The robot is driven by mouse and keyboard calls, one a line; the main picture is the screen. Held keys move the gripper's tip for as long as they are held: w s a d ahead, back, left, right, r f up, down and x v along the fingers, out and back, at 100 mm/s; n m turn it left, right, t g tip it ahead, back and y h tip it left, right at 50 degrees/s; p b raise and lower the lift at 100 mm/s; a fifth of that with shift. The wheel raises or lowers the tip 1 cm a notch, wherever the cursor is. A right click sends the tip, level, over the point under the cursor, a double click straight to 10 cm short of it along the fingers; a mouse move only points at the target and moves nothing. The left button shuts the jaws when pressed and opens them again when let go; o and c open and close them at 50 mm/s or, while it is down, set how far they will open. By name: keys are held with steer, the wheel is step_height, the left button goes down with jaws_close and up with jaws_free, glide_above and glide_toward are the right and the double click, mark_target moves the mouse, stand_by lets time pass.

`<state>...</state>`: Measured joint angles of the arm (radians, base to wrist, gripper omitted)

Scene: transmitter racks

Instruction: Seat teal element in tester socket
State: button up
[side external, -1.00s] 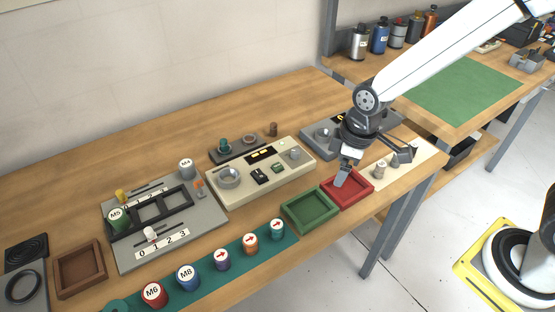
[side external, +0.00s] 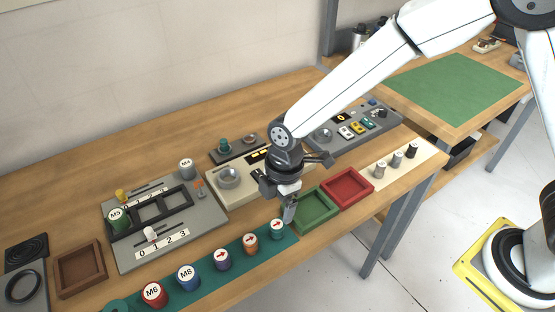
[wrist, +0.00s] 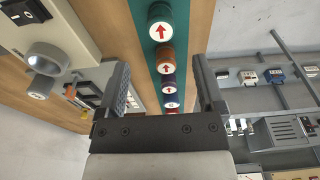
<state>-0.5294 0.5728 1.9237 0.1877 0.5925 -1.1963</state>
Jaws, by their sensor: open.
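The teal element (side external: 277,231) is a short cylinder with a red arrow on its white top, standing at the right end of a row on the teal mat. In the wrist view, the teal element (wrist: 160,24) is at the top centre, beyond the fingertips. My gripper (side external: 290,213) is open and empty, pointing down just beside and above the element. In the wrist view, my gripper (wrist: 159,66) shows both fingers apart with nothing held. The beige tester (side external: 265,188) stands behind, with a round metal-rimmed socket (side external: 228,177); my gripper hides part of the tester.
An orange element (side external: 250,242) stands close left of the teal one, with several more cylinders beyond. Green (side external: 317,214) and red (side external: 346,188) trays lie to the right. A grey rack (side external: 160,222) stands at left.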

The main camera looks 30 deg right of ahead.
mark_target(277, 224)
steer(key=shift+a+f, duration=0.1)
steer(key=shift+f, duration=0.7)
steer(key=shift+s+f, duration=0.15)
steer(key=shift+f, duration=1.6)
steer(key=shift+a+f, duration=0.1)
steer(key=shift+f, duration=0.75)
jaws_close()
